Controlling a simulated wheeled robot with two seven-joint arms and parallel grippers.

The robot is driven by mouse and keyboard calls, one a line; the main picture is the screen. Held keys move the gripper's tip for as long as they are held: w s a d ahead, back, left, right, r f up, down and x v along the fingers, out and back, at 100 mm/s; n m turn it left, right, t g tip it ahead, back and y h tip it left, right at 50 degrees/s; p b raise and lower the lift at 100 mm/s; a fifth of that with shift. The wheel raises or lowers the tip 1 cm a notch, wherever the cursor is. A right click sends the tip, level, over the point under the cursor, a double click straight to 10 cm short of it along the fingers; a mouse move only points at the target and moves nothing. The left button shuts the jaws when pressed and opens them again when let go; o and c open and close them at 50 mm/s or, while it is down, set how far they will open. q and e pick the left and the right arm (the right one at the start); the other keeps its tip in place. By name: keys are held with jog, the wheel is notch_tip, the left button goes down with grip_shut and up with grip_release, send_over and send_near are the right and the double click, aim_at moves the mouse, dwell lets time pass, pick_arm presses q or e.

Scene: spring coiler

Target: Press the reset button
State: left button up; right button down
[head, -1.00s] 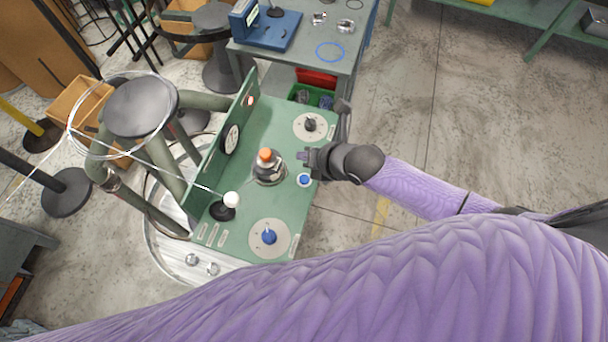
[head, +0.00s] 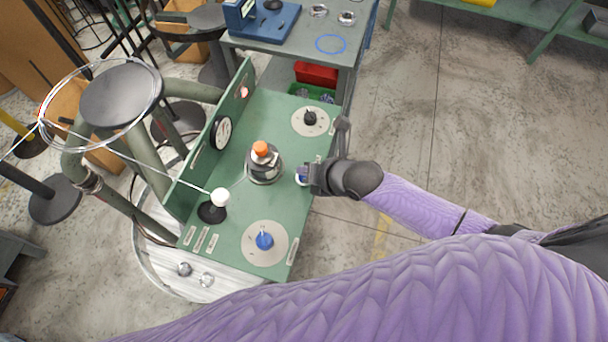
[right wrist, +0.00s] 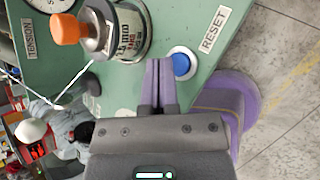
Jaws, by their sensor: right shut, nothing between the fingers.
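The reset button is a blue round cap in a white ring on the green panel, beside a RESET label (right wrist: 214,28). In the right wrist view the button (right wrist: 181,64) is just right of my right gripper's fingertips (right wrist: 158,66). In the head view the button (head: 301,177) is partly hidden by my right gripper (head: 306,175). My right gripper is shut and empty. I cannot tell whether the fingers touch the button. My left gripper is not in view.
An orange-topped cylinder (head: 263,168) stands left of the button. A white-ball lever (head: 220,198), a blue knob (head: 264,240) and a black knob (head: 310,117) are on the green panel (head: 230,230). A grey table (head: 345,62) is behind it. Floor to the right is clear.

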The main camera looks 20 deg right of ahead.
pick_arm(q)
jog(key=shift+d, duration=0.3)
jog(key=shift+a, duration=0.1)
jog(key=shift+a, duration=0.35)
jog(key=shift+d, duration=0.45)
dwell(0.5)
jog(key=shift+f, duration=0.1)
pick_arm(e)
jog(key=shift+f, duration=0.1)
jog(key=shift+f+b, duration=0.35)
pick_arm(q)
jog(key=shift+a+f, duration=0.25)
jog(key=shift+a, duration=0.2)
pick_arm(e)
jog(key=shift+f, duration=0.1)
